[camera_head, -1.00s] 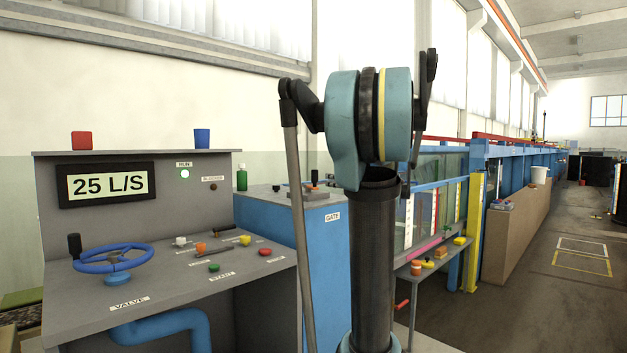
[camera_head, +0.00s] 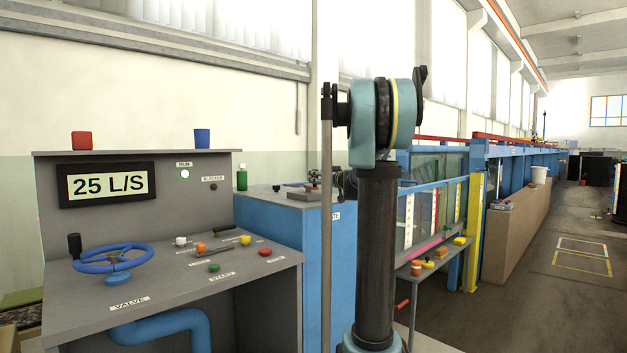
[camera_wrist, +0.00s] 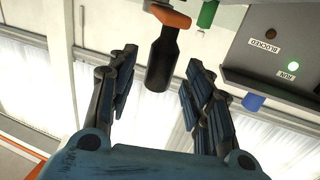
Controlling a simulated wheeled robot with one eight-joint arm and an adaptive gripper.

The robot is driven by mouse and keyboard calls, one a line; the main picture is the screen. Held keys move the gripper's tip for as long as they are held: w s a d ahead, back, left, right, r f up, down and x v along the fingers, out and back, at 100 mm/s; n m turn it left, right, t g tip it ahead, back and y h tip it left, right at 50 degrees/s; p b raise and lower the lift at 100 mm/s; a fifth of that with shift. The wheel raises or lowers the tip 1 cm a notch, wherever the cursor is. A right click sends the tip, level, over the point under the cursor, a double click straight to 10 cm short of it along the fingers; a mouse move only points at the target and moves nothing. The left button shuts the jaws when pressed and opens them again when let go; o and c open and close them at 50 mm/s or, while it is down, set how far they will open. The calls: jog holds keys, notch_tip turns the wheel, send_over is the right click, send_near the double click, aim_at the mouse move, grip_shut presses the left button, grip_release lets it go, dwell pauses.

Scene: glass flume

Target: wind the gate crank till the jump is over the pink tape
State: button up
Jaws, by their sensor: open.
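The gate crank (camera_head: 313,180) sits on the grey top of the blue gate cabinet (camera_head: 270,235), left of my arm. In the wrist view, which is upside down, its black handle (camera_wrist: 162,62) with an orange part at its base stands between the fingers of my gripper (camera_wrist: 160,72). The fingers are open, with a visible gap on both sides of the handle. In the head view my gripper (camera_head: 345,183) is mostly hidden behind my arm. The pink tape (camera_head: 427,248) lies along the lower edge of the glass flume (camera_head: 424,215). I cannot make out the jump.
The control console (camera_head: 270,262) at left has a blue valve wheel (camera_head: 113,258), buttons and a display (camera_head: 106,185) reading 25 L/S. Its run lamp is lit. A green bottle (camera_head: 242,178) stands by the crank. A small side table (camera_head: 432,268) holds small items. Floor at right is open.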

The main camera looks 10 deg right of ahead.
jog(key=shift+x, duration=1.65)
jog(key=shift+c, duration=0.2)
grip_shut()
jog(key=shift+d, duration=0.2)
